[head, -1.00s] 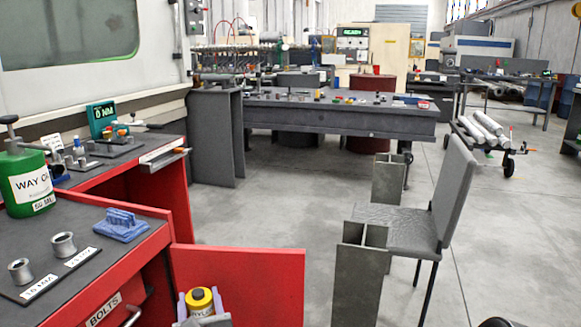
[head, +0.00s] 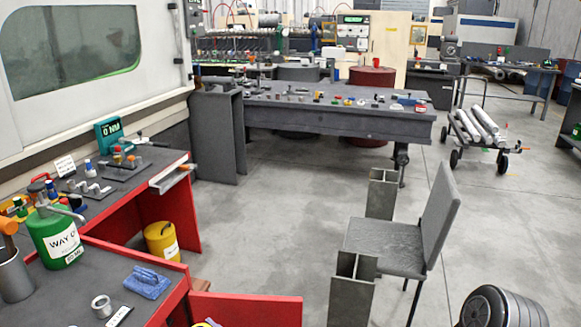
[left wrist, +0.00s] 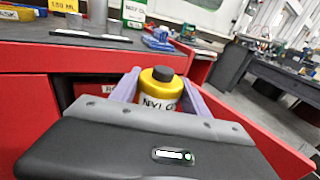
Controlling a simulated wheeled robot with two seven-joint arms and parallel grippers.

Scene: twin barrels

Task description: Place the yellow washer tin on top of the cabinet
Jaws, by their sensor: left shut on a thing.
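The yellow washer tin (left wrist: 161,88) has a dark cap and a white label reading "NYLO…". In the left wrist view my left gripper (left wrist: 160,80) is shut on it, with a pale purple finger on each side. The tin is upright in front of the red cabinet (left wrist: 40,115), near the level of its dark top. In the head view only a sliver of the tin (head: 210,322) shows at the bottom edge. The cabinet's dark grey top (head: 85,262) is at lower left. My right gripper is not in view.
On the cabinet top are a green oil can (head: 58,238), a blue cloth (head: 147,282) and a metal ring (head: 101,306). A red panel (head: 245,310) juts out at the front right. A yellow bucket (head: 162,240) stands under the bench. A grey chair (head: 390,245) stands right.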

